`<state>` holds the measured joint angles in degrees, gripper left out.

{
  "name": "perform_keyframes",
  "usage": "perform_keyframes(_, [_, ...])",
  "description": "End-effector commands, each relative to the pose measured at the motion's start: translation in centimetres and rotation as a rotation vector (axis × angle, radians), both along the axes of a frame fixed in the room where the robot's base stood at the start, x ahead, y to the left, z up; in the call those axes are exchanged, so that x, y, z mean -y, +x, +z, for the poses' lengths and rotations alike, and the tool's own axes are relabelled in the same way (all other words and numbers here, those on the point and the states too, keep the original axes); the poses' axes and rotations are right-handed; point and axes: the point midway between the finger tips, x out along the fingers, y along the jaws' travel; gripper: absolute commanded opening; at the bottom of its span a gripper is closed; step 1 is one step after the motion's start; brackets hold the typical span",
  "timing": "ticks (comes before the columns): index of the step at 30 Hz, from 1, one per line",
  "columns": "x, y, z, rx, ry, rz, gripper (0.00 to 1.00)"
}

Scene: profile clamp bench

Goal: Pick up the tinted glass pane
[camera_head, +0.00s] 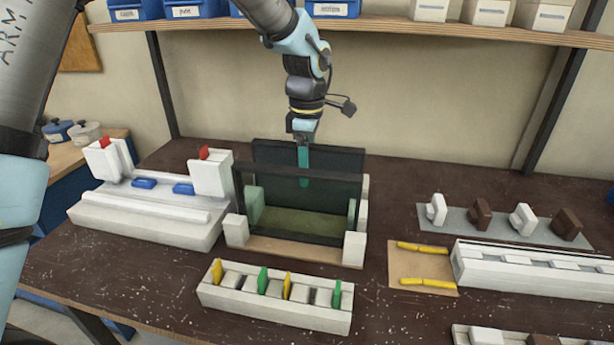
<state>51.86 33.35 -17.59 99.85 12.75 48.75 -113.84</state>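The tinted glass pane (335,160) appears as a dark, upright sheet at the back of a holder (356,250) in the middle of the bench. In front of it stands a dark rectangular frame or second pane (265,174), with green pads showing at both sides. My gripper (303,170) points straight down at the top middle of these dark sheets. Its teal finger overlaps the tinted pane in this view. The gripper is seen nearly edge-on, so I cannot tell whether its fingers are apart, or whether they touch the pane.
A white clamp fixture (150,226) with red-topped blocks stands left. A slotted white block (275,311) with yellow and green tabs lies in front. At right are a grey strip (460,222) with small clips, a tan mat (405,270) with yellow bars, and a long white rail (520,275).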

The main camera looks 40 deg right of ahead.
Motion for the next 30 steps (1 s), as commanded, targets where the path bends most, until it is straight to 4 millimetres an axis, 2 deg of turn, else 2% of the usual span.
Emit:
perform_keyframes(4, [0.00,0.01,-0.01,0.000,0.000,0.000,0.63])
perform_keyframes(21, [0.00,0.02,0.02,0.000,0.000,-0.001,0.00])
perform_keyframes(30, [-0.02,0.01,0.02,0.000,0.001,-0.001,0.00])
